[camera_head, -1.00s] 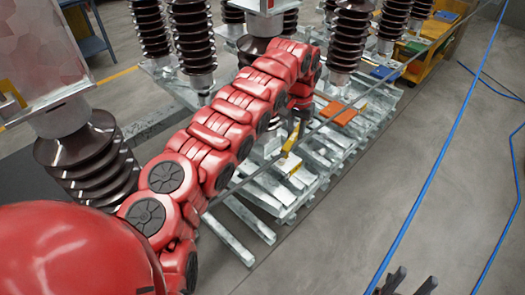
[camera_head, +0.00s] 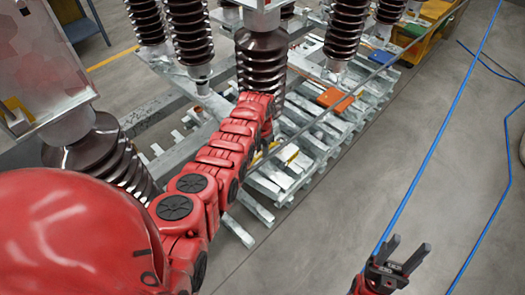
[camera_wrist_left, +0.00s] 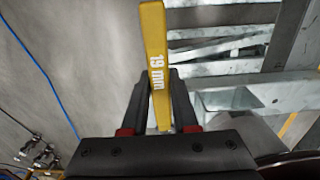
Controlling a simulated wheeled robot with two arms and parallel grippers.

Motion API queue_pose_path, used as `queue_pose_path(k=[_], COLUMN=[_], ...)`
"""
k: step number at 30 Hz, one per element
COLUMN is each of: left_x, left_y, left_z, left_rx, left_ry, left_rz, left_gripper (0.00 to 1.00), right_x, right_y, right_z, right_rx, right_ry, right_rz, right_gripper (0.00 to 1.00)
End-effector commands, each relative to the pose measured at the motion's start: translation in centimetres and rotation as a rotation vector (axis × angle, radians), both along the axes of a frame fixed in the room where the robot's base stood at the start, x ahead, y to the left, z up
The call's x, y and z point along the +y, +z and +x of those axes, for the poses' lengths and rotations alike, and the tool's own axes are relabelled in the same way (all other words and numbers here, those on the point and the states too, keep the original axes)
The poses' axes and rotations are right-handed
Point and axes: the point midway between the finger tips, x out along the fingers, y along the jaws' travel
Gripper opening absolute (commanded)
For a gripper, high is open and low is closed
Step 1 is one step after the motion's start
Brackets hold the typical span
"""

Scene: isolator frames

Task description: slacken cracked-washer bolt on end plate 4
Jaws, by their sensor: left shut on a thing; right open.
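In the left wrist view my left gripper (camera_wrist_left: 158,120) is shut on a yellow wrench (camera_wrist_left: 154,50) marked 19 mm, which runs up to the top edge of the picture. In the head view my left arm hides that gripper. My right gripper (camera_head: 407,247) is open and empty above the bare floor at the lower right. No cracked washer or bolt can be made out, and I cannot tell which plate is end plate 4.
Brown ribbed insulators (camera_head: 262,65) stand on a galvanised frame (camera_head: 255,206). A blue cable (camera_head: 440,130) crosses the clear floor at right.

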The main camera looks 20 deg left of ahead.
Motion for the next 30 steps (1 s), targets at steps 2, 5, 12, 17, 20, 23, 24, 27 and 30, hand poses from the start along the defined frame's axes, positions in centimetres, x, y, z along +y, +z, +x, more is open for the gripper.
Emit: queue_pose_path(k=[2,5,12,17,20,23,24,27,30], left_x=[0.0,0.0,0.0,0.0,0.0,0.0,0.0,0.0,0.1], left_y=[-0.9,-1.9,-3.1,-3.1,-3.0,-2.9,-2.9,-2.9,-3.0], left_z=[0.1,0.1,0.1,0.1,0.0,-0.1,-0.1,-0.3,-0.5], left_rx=[-0.001,-0.002,-0.001,-0.001,-0.001,-0.001,-0.001,0.000,0.000], left_ry=[0.000,0.001,0.001,0.001,0.001,0.001,0.001,0.002,0.002], left_rz=[0.001,0.000,0.000,0.000,0.000,0.000,0.000,0.000,0.000], left_gripper=[0.00,0.00,0.00,0.00,0.00,0.00,0.00,0.00,0.00], right_x=[0.0,0.0,0.0,0.0,0.0,0.0,0.0,0.0,0.0], right_y=[-1.0,-1.9,-2.9,-2.9,-2.7,-2.4,-2.3,-1.9,-1.7], right_z=[0.0,0.0,0.0,0.0,0.0,0.0,0.0,0.0,0.0], right_rx=[0.000,0.000,0.000,0.000,0.000,0.000,0.000,0.000,0.000], right_ry=[0.000,0.000,0.000,0.000,0.000,0.000,0.000,0.000,0.000], right_rz=[0.000,0.000,0.000,0.000,0.000,0.000,0.000,0.000,0.000], right_gripper=[0.50,0.50,0.50,0.50,0.50,0.50,0.50,0.50,0.50])
